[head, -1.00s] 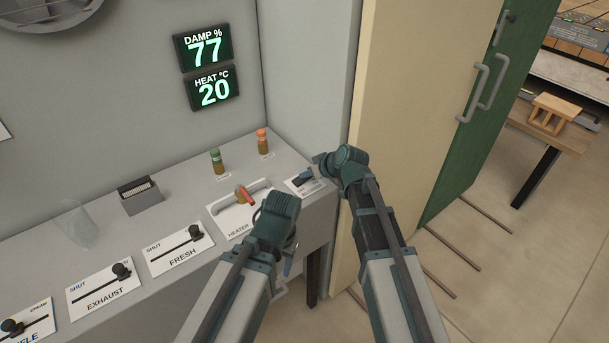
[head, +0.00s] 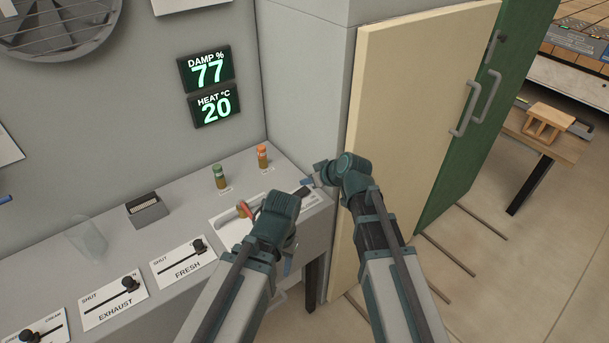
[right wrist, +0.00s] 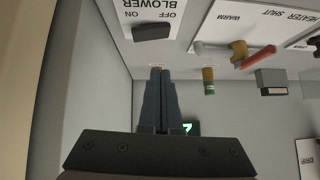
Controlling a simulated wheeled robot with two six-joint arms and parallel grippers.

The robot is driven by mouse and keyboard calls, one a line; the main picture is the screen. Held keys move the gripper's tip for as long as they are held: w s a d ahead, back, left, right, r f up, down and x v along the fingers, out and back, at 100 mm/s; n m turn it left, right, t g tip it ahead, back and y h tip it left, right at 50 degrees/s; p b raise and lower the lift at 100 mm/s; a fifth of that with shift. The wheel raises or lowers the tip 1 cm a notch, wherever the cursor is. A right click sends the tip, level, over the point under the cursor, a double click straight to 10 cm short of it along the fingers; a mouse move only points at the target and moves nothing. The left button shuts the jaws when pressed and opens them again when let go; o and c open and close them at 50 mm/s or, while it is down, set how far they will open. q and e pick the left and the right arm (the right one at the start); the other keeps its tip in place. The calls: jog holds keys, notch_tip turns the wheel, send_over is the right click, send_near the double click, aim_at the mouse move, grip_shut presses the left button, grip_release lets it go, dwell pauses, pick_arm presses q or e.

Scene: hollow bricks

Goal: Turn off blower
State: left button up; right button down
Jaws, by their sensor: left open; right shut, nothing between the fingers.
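The blower plate (head: 312,200) lies at the right end of the grey counter, with a dark switch (head: 301,192) on it. In the right wrist view the black switch (right wrist: 153,32) sits beside the upside-down OFF and ON labels. Which way it is tipped I cannot tell. My right gripper (head: 308,182) is shut and empty, just above the plate's far side. Its fingers (right wrist: 158,70) appear together in the right wrist view, apart from the switch in the picture. My left gripper (head: 287,262) is open at the counter's front, mostly hidden by its own wrist.
The heater lever (head: 248,212) has a red handle close beside my left arm. A green-capped bottle (head: 220,178) and an orange-capped bottle (head: 262,157) stand behind. The FRESH slider (head: 185,260) is to the left. A cream door (head: 420,110) stands close on the right.

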pick_arm(q)
notch_tip(320, 180, up, 4)
jog(key=p, duration=0.2)
jog(key=shift+p, duration=0.4)
pick_arm(e)
jog(key=v, duration=0.5)
jog(key=shift+s+a+r, duration=0.25)
jog(key=shift+s, duration=0.3)
